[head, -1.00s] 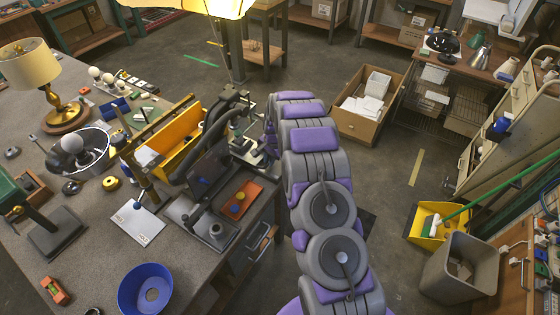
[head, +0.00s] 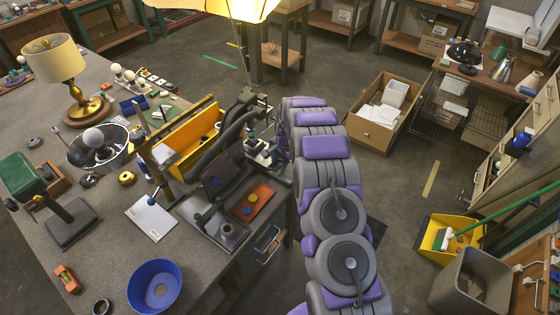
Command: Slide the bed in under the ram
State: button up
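A dark machine with a curved grey neck (head: 212,150) stands near the table's right edge, beside a yellow-walled bin. I take it to be the one with the ram; the ram itself cannot be made out. In front of it lies a low grey plate with a round cup (head: 228,232), which may be the bed. I cannot tell whether any of it is under the ram. My purple and grey arm reaches up the middle of the picture. My gripper (head: 262,152) is at the machine's right side, small and partly hidden among dark parts. Its fingers and any contact are unclear.
An orange tray (head: 252,201) with a yellow and a blue knob lies right of the plate. A white card (head: 152,218), a blue bowl (head: 155,287) and a green-headed stand (head: 25,181) are to the left. A brass lamp (head: 88,108) stands behind.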

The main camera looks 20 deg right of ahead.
notch_tip(320, 180, up, 17)
jog(key=s+d+p, duration=0.1)
jog(key=s+d, duration=0.1)
jog(key=shift+s+p, duration=0.2)
jog(key=shift+p, duration=0.1)
dwell(0.4)
jog(key=s+a+r+n+g+b, duration=0.1)
jog(key=s+a+r+n, duration=0.2)
jog(key=s, duration=0.5)
jog(key=s+a+r+n, duration=0.1)
jog(key=s+a+r, duration=0.1)
jog(key=s+r, duration=0.4)
jog(key=s+a+r+n+g+b, duration=0.1)
jog(key=s+a+r+n, duration=0.15)
jog(key=s, duration=0.65)
jog(key=s+a+f+n+g+h+b, duration=0.1)
jog(key=s+n, duration=0.3)
jog(key=s, duration=2.3)
jog(key=shift+a, duration=0.25)
